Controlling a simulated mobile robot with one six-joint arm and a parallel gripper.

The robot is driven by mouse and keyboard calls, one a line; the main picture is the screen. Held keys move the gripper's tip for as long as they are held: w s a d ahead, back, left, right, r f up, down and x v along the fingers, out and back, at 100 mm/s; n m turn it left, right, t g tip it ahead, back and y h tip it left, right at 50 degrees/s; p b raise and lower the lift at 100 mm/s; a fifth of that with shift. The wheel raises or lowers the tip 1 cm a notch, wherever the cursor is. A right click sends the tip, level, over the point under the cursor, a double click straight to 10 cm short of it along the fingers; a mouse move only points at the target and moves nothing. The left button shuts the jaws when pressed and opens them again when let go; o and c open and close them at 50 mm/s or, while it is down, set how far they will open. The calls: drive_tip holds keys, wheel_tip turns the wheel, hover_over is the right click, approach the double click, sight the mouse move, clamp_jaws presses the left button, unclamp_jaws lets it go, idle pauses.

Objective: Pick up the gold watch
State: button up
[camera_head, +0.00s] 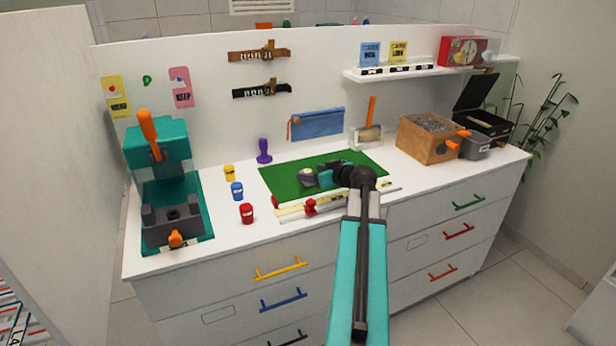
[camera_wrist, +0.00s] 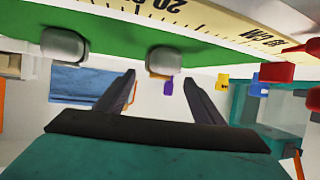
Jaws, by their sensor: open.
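I cannot clearly make out a gold watch in either view. A brown strap-like item (camera_head: 259,54) and a black one (camera_head: 262,90) are fixed on the white back panel; they are too small to identify. My gripper (camera_head: 308,177) is low over the green mat (camera_head: 283,185), pointing left, and hides part of the mat.
A teal press (camera_head: 160,180) and small yellow, blue and red pots (camera_head: 246,213) stand left. A ruler (camera_head: 300,208) lies along the mat's front. A wooden box (camera_head: 427,140) and an open black case (camera_head: 484,125) stand right. A blue pouch (camera_head: 318,123) is behind.

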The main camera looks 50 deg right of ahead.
drive_tip(key=shift+w+f, duration=0.15)
drive_tip(key=shift+w, duration=0.3)
drive_tip(key=c, duration=1.1)
